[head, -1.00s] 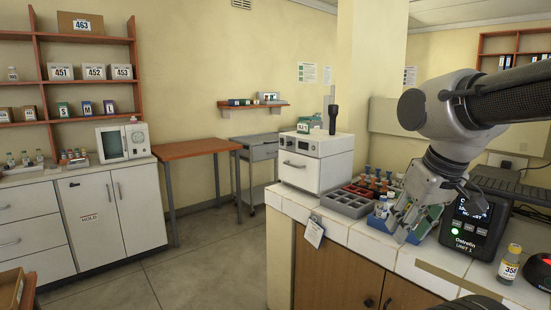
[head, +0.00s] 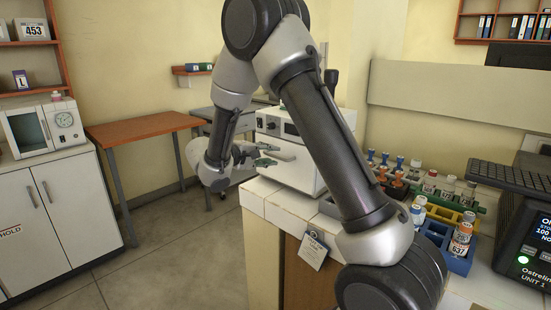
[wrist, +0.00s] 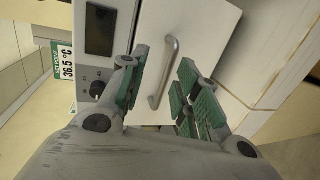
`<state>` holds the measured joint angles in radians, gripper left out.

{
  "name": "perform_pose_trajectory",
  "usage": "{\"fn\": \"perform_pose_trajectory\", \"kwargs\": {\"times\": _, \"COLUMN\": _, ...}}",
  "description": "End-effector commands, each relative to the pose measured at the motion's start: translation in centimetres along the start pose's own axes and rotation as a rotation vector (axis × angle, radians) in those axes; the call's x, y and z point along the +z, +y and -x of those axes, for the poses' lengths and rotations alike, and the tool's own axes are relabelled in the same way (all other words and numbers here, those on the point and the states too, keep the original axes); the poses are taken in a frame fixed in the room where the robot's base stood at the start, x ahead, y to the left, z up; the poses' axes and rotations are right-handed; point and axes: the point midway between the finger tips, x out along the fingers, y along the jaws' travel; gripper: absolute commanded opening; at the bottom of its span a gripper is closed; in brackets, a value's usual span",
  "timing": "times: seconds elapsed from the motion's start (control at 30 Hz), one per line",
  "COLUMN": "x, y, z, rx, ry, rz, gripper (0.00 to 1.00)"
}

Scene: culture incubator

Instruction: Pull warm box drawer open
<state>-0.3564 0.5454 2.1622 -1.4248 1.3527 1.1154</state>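The warm box (head: 304,176) is a white box at the end of the tiled counter, partly hidden behind my arm in the head view. The wrist view shows its drawer front (wrist: 205,30), which looks closed, with a metal bar handle (wrist: 165,72). Beside the drawer is a panel with a dark display (wrist: 100,30) and a knob (wrist: 97,89). My gripper (head: 268,155) is in front of the box. In the wrist view its green-padded fingers (wrist: 164,78) are apart, one on each side of the handle. I see no clear contact with it.
A grey tray and racks of stoppered bottles, including a blue rack (head: 459,262), stand on the counter to the right. A tag (head: 314,251) hangs at the counter edge. An orange-topped table (head: 145,128) stands left. The floor (head: 190,255) in front is clear.

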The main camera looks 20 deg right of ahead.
Motion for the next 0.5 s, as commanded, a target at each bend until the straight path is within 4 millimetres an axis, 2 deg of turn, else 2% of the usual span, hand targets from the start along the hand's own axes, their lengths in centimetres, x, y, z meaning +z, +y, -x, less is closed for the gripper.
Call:
{"fn": "perform_pose_trajectory", "kwargs": {"times": 0.03, "x": -1.1, "y": -1.1, "z": 0.3, "rx": 0.023, "ry": 0.027, "rz": 0.009, "gripper": 0.32}}
{"fn": "perform_pose_trajectory", "kwargs": {"times": 0.17, "x": -2.5, "y": -2.1, "z": 0.4, "rx": 0.051, "ry": 0.066, "rz": 0.008, "gripper": 0.32}}
{"fn": "perform_pose_trajectory", "kwargs": {"times": 0.27, "x": -2.7, "y": -2.2, "z": -0.8, "rx": 0.055, "ry": 0.069, "rz": 0.008, "gripper": 0.32}}
{"fn": "perform_pose_trajectory", "kwargs": {"times": 0.5, "x": -2.9, "y": -1.9, "z": -4.9, "rx": 0.053, "ry": 0.067, "rz": 0.007, "gripper": 0.32}}
